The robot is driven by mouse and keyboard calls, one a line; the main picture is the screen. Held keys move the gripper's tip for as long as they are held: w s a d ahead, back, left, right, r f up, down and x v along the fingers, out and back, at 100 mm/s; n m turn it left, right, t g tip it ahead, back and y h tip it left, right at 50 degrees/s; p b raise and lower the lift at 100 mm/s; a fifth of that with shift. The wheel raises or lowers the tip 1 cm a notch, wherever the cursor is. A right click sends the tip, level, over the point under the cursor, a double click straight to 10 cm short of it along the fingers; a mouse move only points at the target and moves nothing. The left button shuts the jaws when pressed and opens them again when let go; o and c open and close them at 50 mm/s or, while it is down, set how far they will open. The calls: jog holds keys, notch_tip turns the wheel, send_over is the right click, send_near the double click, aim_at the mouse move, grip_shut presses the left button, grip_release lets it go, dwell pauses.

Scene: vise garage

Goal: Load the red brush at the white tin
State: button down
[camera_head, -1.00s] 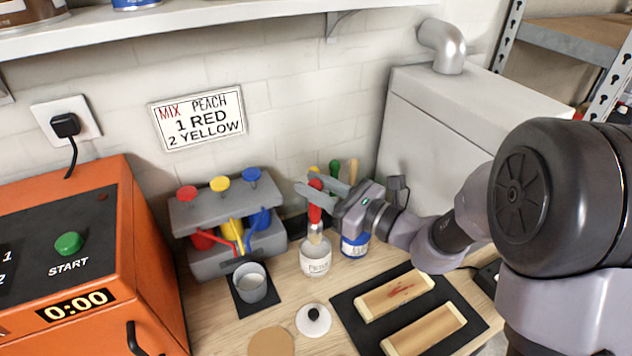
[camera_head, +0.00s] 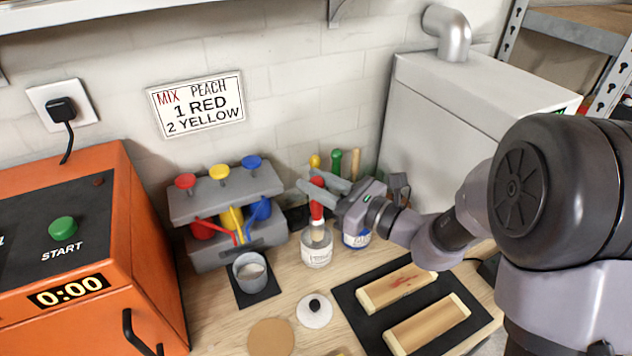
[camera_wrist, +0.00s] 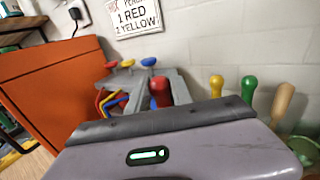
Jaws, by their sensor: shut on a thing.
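My gripper (camera_head: 318,187) is shut on the red brush (camera_head: 317,211), which it holds upright over the white tin (camera_head: 317,257). The lower end of the brush is in the mouth of the tin, and its bristles are hard to make out there. The tin is pale with a dark-lettered label and stands on the wooden bench. In the wrist view the red handle top (camera_wrist: 160,91) shows beyond the gripper body; the fingertips and the tin are hidden.
A blue-labelled tin (camera_head: 356,240) stands close right. A grey cup (camera_head: 250,272), a grey rack (camera_head: 212,208) and an orange machine (camera_head: 90,260) are left. A round lid (camera_head: 314,316) and a black mat with wooden boards (camera_head: 345,303) lie in front. Yellow (camera_wrist: 216,85) and green (camera_wrist: 249,88) handles stand behind.

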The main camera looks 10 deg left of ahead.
jog(key=shift+f+b, duration=0.45)
jog(key=shift+f, duration=0.1)
dwell(1.0)
notch_tip(320, 180, up, 7)
jog(key=p, duration=0.6)
jog(key=shift+r, duration=0.15)
dwell(0.4)
